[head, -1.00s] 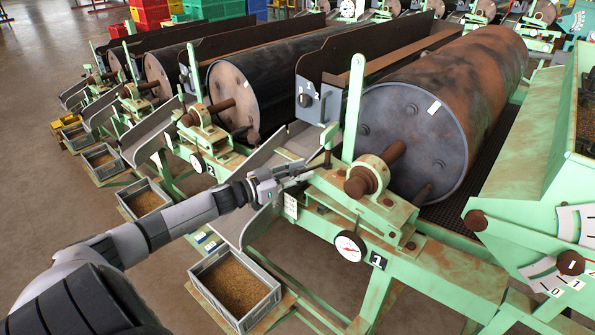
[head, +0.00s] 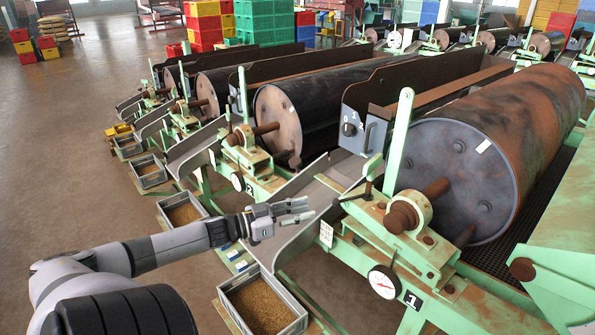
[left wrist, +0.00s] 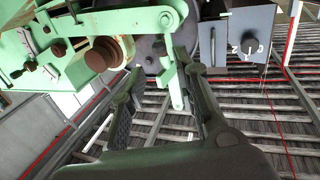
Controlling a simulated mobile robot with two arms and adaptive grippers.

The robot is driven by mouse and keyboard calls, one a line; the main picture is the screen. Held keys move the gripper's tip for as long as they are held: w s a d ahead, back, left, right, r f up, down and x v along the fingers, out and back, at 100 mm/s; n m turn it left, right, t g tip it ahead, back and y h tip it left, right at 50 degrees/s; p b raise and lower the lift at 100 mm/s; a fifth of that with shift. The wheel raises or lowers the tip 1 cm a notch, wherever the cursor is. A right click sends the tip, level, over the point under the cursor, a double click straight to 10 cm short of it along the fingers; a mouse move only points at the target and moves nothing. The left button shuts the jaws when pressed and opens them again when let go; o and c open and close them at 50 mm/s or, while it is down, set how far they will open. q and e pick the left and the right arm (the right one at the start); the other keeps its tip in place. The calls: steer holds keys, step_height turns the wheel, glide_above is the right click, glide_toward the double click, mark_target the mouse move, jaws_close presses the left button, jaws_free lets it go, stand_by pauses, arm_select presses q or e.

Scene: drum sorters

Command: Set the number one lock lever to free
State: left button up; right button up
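The number one machine carries a black plate marked 1 (head: 411,299). My left gripper (head: 311,208) is open and empty, left of the lever's tip with a small gap, above the grey chute. In the left wrist view its two fingers (left wrist: 165,100) stand apart, with a green bar (left wrist: 176,75) visible beyond and between them.
A tall green bar (head: 398,140) stands by the rusty drum (head: 500,150). A grey switch box with a knob (head: 350,130) is behind the lever. A dial gauge (head: 383,282) hangs on the frame. A grain crate (head: 222,297) sits below my arm.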

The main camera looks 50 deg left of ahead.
mark_target(347, 200)
arm_select(q)
steer(key=shift+s+a, duration=0.15)
steer(key=shift+s, duration=0.35)
steer(key=shift+c, duration=0.3)
